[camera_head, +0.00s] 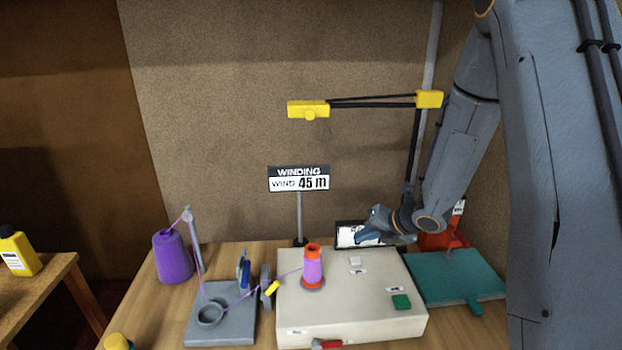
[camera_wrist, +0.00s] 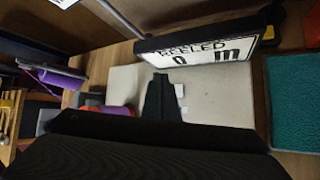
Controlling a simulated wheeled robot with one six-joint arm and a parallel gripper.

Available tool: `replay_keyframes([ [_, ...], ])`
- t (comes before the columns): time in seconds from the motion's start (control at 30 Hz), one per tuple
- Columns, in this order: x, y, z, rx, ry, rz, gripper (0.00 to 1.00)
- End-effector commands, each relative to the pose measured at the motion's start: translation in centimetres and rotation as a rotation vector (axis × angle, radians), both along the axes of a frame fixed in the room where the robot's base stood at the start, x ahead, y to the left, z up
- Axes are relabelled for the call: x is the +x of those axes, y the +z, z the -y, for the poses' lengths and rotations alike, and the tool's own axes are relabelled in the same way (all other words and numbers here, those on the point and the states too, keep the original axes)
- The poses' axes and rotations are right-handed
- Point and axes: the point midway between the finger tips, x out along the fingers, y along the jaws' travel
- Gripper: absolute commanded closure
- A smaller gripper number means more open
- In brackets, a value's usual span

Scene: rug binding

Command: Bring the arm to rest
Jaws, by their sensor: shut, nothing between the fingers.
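My arm reaches down from the right in the head view. My gripper (camera_head: 366,237) is shut and empty, in front of the small black-framed display (camera_head: 346,236) and over the back of the cream winder box (camera_head: 340,280). In the wrist view my shut gripper (camera_wrist: 160,84) shows dark over the cream box, just below the display (camera_wrist: 205,50), which reads "REELED 0 m". An orange cone with purple thread (camera_head: 313,267) stands on the box, left of my gripper and apart from it. The display is partly hidden by my gripper in the head view.
A sign reading "WINDING, WIND 45 m" (camera_head: 299,179) stands behind the box. A purple yarn cone (camera_head: 173,258) and a grey thread guide plate (camera_head: 222,320) are at left. A teal mat (camera_head: 455,277) lies right. A yellow-ended overhead arm (camera_head: 308,109) hangs above.

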Motion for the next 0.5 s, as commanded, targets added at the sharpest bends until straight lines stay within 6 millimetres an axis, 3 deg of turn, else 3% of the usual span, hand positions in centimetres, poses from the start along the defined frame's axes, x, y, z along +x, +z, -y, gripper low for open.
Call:
replay_keyframes([
  [0.17,-0.7,1.3,1.6,0.114,-0.389,-0.141,1.0],
  [0.27,-2.5,2.0,2.7,0.231,-0.718,-0.246,1.0],
  [0.37,-5.0,2.7,3.5,0.365,-1.048,-0.34,1.0],
  [0.5,-9.9,3.1,3.6,0.567,-1.515,-0.46,1.0],
])
